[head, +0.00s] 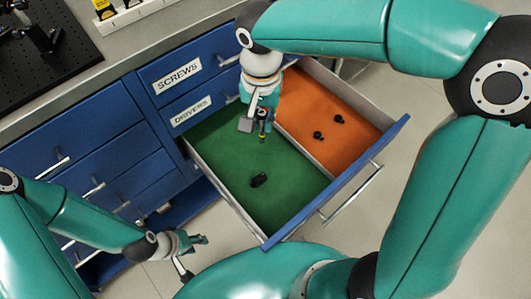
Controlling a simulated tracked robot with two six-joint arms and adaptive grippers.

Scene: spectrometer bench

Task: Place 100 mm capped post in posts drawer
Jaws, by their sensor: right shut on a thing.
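My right gripper (260,108) reaches down over the open drawer (352,190). It is shut on a small, thin dark post with a yellowish end (262,134), which points down above the green compartment (215,150). The gripper hides most of the post, and I cannot tell whether it touches the floor. My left gripper (195,256) is open and empty, low at the left, outside the drawer.
The orange compartment (320,98), beyond a divider, holds two small black parts (318,135). Closed blue drawers labelled SCREWS (178,77) and DRIVERS (191,114) are above. A black breadboard (40,65) is on the bench. Much of the green floor is bare.

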